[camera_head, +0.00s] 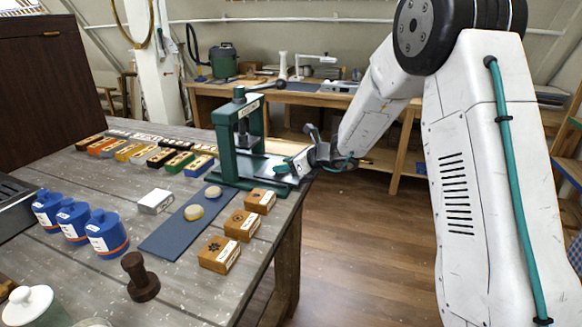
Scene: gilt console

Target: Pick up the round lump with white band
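Two small round lumps lie on the blue mat: a pale cream one (194,212) and a tan one (213,192) behind it, slightly to the right. Both are too small here for me to tell which has a white band. My gripper (290,167) is at the table's right edge, beside the green press, well to the right of and beyond both lumps. Its fingers are small and partly merge with the press base, so I cannot tell whether they are open or shut. The lumps are clear of it.
The green press (238,140) stands behind the mat (163,243). Wooden blocks (219,254) line the mat's right side; a white block (155,201) and blue canisters (107,233) stand left. A dark stamp (140,277) is in front. Several coloured boxes (130,152) lie behind.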

